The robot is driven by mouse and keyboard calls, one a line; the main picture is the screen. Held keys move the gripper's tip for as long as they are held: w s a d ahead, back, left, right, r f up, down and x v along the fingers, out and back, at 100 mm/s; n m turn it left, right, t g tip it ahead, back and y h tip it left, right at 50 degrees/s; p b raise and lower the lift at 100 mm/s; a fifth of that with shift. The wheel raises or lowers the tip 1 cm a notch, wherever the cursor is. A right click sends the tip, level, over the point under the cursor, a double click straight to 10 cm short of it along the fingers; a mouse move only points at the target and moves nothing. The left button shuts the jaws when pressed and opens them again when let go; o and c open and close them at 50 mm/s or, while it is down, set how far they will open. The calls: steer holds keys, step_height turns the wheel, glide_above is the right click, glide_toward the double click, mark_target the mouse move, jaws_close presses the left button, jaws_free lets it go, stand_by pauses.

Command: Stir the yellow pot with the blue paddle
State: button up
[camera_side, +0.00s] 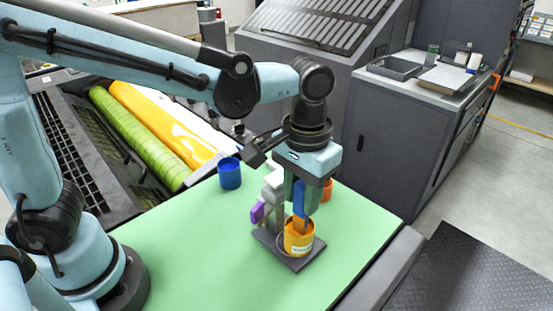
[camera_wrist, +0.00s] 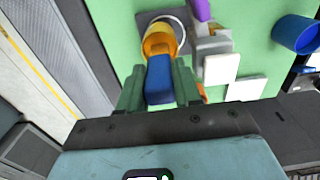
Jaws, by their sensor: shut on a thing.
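The yellow pot (camera_side: 299,242) stands upright on a dark square plate (camera_side: 272,243) near the front right of the green table. It also shows in the wrist view (camera_wrist: 158,37). My gripper (camera_side: 298,203) points down above the pot and is shut on the blue paddle (camera_side: 299,198). In the wrist view the blue paddle (camera_wrist: 158,82) sits between my two fingers (camera_wrist: 158,88). The paddle is roughly upright, and its lower end reaches down to the pot's mouth. The pot wall and the paddle hide how deep the tip is.
A grey-white stand (camera_side: 272,187) with a purple piece (camera_side: 257,212) is close left of my gripper. An orange thing (camera_side: 327,189) is partly hidden behind it. A blue pot (camera_side: 229,174) stands farther back left. The green table's front left is clear.

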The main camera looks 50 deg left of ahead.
steer(key=shift+r, duration=4.2)
